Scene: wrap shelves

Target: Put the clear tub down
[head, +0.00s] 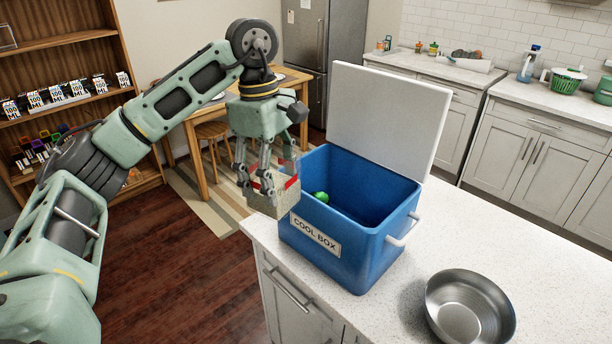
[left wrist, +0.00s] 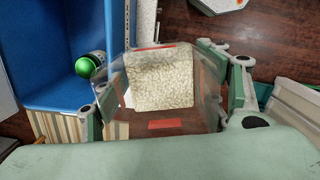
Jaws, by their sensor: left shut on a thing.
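The clear tub (head: 274,200) has red strips on it and pale, grainy contents. In the left wrist view the tub (left wrist: 162,82) is seen from above between the fingers. My left gripper (head: 266,178) is shut on it, with the fingers pointing down on either side. The tub is close to the left side of the blue cool box (head: 345,255), near the counter's corner. I cannot tell whether its base touches the counter. My right gripper is not in view.
The cool box is open, its pale lid (head: 388,115) raised behind, with a green-topped item (head: 321,197) inside. A metal bowl (head: 468,308) stands to the right on the speckled counter (head: 560,290). Bare counter lies around the bowl. A wooden shelf (head: 75,40) with small boxes stands at left.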

